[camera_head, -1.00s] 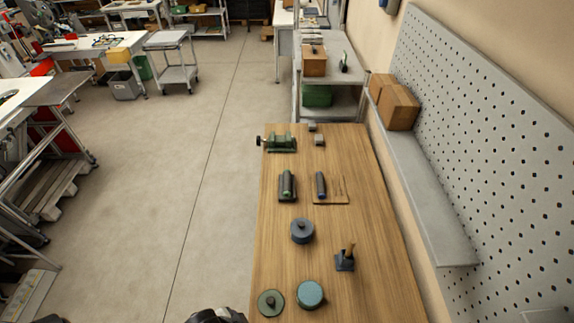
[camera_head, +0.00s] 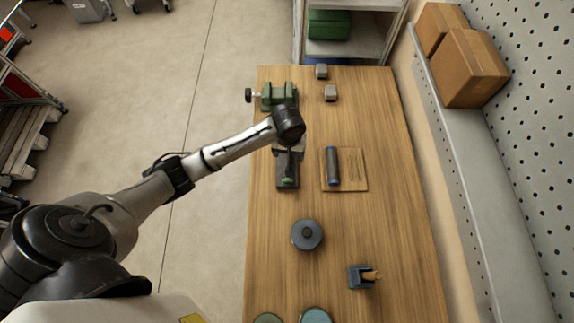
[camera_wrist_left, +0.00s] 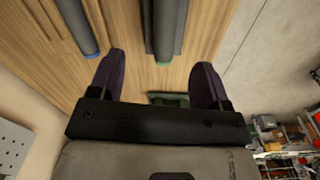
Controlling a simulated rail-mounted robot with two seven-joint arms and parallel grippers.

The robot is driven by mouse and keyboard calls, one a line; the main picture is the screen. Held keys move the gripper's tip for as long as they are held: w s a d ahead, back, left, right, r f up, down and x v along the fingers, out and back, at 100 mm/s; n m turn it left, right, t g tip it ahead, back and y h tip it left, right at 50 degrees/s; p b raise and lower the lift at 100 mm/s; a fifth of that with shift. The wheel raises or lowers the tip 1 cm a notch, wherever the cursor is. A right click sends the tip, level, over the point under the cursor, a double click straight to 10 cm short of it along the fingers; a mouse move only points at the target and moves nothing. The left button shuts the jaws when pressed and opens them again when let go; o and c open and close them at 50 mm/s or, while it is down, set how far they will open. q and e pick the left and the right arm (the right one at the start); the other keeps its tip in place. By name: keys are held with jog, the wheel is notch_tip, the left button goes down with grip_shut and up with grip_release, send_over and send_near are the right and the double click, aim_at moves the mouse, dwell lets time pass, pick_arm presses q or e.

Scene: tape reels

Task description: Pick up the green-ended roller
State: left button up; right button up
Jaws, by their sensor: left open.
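The green-ended roller (camera_head: 288,182) is a dark cylinder with a green end, lying lengthwise in a dark holder on the wooden table. Its far part is hidden under my left gripper (camera_head: 289,150), which hangs over it. In the left wrist view the roller (camera_wrist_left: 163,30) shows ahead of the gap between the fingers, with its green end toward the gripper. The left gripper (camera_wrist_left: 157,72) is open and nothing is between its fingers. My right gripper is not in view.
A blue-ended roller (camera_head: 332,166) lies on a wooden board (camera_head: 357,170) just right. A green vise-like device (camera_head: 279,96) stands behind, a dark round reel (camera_head: 307,235) in front.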

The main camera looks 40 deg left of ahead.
pick_arm(q)
jog(key=shift+n, duration=0.9)
jog(key=w+a+f, duration=0.1)
jog(key=f, duration=0.1)
jog(key=w+a+f, duration=0.1)
jog(key=f, duration=0.2)
jog(key=w+a+f+b, duration=0.1)
jog(key=f, duration=0.1)
jog(key=shift+f, duration=0.4)
jog(key=shift+s+f, duration=0.15)
jog(key=shift+f, duration=1.2)
jog(key=shift+s+f, duration=0.15)
jog(key=shift+f, duration=1.15)
jog(key=shift+c, duration=0.3)
jog(key=c, duration=1.1)
